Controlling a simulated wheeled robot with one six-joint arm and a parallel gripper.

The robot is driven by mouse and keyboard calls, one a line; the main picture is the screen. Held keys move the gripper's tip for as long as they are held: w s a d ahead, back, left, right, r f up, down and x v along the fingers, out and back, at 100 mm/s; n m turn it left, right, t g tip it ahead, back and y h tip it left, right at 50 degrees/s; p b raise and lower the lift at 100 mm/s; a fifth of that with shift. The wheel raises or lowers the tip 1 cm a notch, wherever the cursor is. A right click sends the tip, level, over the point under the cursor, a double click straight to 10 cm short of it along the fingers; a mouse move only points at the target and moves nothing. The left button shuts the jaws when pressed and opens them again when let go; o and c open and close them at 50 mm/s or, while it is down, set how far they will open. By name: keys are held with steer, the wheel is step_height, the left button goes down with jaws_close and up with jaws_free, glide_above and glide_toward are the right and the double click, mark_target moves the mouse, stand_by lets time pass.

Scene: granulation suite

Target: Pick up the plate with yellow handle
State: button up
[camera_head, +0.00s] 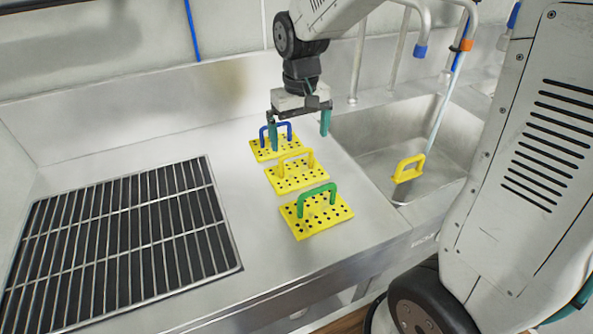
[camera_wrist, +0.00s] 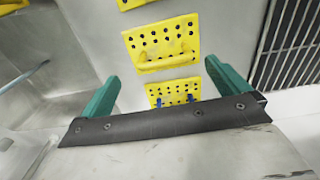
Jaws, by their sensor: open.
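The plate with yellow handle (camera_head: 297,182) is a yellow, perforated plate lying flat on the steel counter. It is the middle one in a row of three. In the wrist view the same plate (camera_wrist: 161,41) lies ahead of the fingers, its handle running across it. My gripper (camera_head: 299,140) is open and empty, fingers pointing down, above the far end of the row. In the wrist view the gripper (camera_wrist: 160,71) has its fingers spread to either side of the gap between the yellow-handled and blue-handled plates. I see no contact with any plate.
The blue-handled plate (camera_head: 290,147) lies behind and the green-handled plate (camera_head: 318,217) in front. A black grated panel (camera_head: 125,240) is on the left. Bare counter lies left of the plates.

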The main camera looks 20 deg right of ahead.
mark_target(296, 172)
steer(key=shift+w+a+f, duration=0.1)
steer(key=shift+w+f, duration=0.3)
steer(key=shift+f, duration=0.45)
steer(key=f, duration=0.6)
steer(key=shift+a+f, duration=0.2)
steer(key=shift+f, duration=0.2)
steer(key=c, duration=1.1)
